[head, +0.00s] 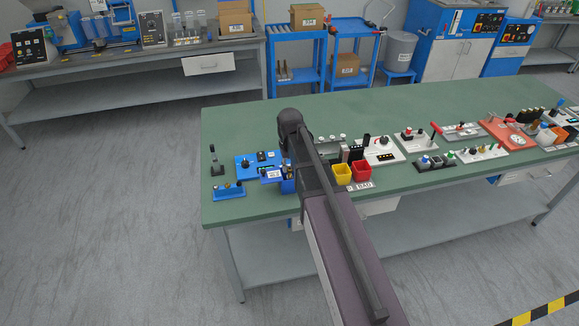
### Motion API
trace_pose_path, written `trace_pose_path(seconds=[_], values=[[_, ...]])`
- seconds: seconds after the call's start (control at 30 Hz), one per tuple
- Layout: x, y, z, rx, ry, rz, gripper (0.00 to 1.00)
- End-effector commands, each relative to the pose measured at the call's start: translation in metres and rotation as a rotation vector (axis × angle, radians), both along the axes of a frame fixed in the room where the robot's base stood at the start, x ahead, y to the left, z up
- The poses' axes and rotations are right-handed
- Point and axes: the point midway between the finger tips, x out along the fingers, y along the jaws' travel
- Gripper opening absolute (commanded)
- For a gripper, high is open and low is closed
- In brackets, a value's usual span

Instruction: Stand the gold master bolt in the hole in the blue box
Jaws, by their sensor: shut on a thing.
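My arm reaches from the lower right up over the green table, and its dark upper end (291,122) stands above the back part of the table. My gripper's fingers are hidden behind the arm, so I cannot see what they hold. I cannot make out the gold master bolt. A blue station (247,170) with dark knobs lies on the table just left of the arm. A blue box-like part (288,187) shows beside the arm, partly covered by it. I cannot make out a hole in either.
A small blue rack (229,191) and a black upright stand (216,160) are at the table's left end. A yellow bin (342,173) and a red bin (362,171) stand right of the arm. Several fixtures crowd the right side. The green table's (240,122) back left is clear.

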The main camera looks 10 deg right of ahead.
Motion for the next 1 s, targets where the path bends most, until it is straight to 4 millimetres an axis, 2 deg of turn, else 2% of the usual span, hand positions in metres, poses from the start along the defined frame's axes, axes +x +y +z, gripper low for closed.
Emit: trace_pose_path(seconds=[0.5, 0.9, 0.93, 1.0], values=[[0.0, -0.0002, -0.0099, 0.0, 0.0, 0.0, 0.0], [0.0, -0.0002, -0.0106, 0.0, 0.0, 0.0, 0.0], [0.0, -0.0002, -0.0106, 0.0, 0.0, 0.0, 0.33], [0.0, -0.0002, -0.0106, 0.0, 0.0, 0.0, 0.54]])
